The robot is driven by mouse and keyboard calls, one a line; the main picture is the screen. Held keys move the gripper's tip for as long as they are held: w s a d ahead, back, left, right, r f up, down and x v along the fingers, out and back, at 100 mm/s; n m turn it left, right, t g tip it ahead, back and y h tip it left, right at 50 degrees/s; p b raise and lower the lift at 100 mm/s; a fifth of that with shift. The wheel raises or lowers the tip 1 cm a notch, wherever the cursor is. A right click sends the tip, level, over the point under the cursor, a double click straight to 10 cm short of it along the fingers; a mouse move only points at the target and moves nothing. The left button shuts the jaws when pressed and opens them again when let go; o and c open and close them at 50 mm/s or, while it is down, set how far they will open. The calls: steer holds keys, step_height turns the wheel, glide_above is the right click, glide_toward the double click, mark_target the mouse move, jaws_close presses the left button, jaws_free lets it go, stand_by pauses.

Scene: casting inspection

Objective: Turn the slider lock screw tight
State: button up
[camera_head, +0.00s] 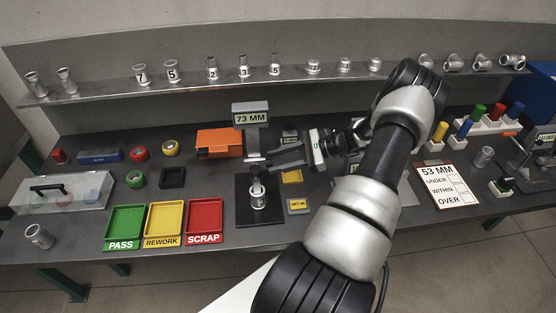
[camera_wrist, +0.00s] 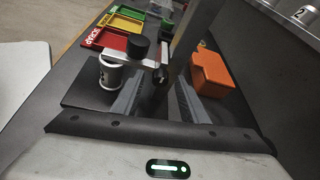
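The height gauge stands on a black base (camera_head: 243,216) with an upright grey post (camera_wrist: 190,38) and a display reading 73 MM (camera_head: 250,117). Its slider arm (camera_wrist: 148,62) reaches over a silver cylindrical casting (camera_head: 258,201), which also shows in the wrist view (camera_wrist: 112,75). A large black knob (camera_wrist: 138,47) sits on the arm's outer end. A smaller dark knob (camera_wrist: 160,75), seemingly the lock screw, sits by the post. My gripper (camera_wrist: 163,84) is open, its fingers pointing at the slider around the small knob. I cannot tell whether they touch it.
Green, yellow and red trays (camera_head: 205,216) lie left of the gauge. A small yellow-topped block (camera_head: 298,205) lies to the right. A shelf of castings (camera_head: 207,82) runs along the back.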

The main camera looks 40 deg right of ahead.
jaws_close()
stand_by(0.3)
steer(key=shift+w+d+m+g+y+b, duration=0.15)
steer(key=shift+m+g+y+b, duration=0.15)
steer(key=shift+m+g+b, duration=0.5)
steer(key=shift+w+m+g+y+b, duration=0.1)
steer(key=shift+m+g+y+b, duration=0.3)
steer(key=shift+m+b, duration=0.55)
steer(key=shift+m, duration=0.25)
jaws_free()
